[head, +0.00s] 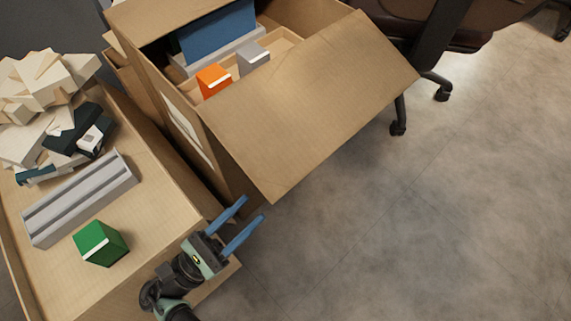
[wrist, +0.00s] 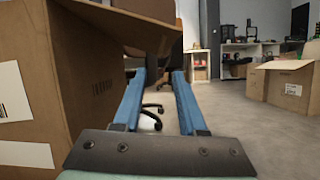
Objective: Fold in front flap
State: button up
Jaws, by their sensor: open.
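The open carton (head: 185,125) stands at the top middle of the head view. Its front flap (head: 310,95) is folded outward and slopes down over the floor toward the right. In the wrist view the carton's side (wrist: 75,75) fills the left, and the flap (wrist: 125,22) juts out above my fingers from below. My gripper (head: 251,212) is open and empty, its two blue fingers apart. It is near the flap's lower corner, below it in the head view, and appears apart from it. The fingers also show in the wrist view (wrist: 158,75).
Inside the carton are a blue item (head: 218,35), an orange box (head: 214,81) and a grey box (head: 253,58). A closed carton (head: 160,215) at left bears a green box (head: 100,243) and a grey tray (head: 78,198). An office chair (head: 435,40) stands behind; floor at right is clear.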

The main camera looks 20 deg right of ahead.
aim_at(286, 176)
jog(key=b+x, duration=0.2)
jog(key=x, duration=0.7)
jog(key=shift+d, duration=0.15)
jog(key=shift+w+d+r, duration=0.25)
jog(key=shift+d, duration=0.25)
grip_shut()
dwell(0.6)
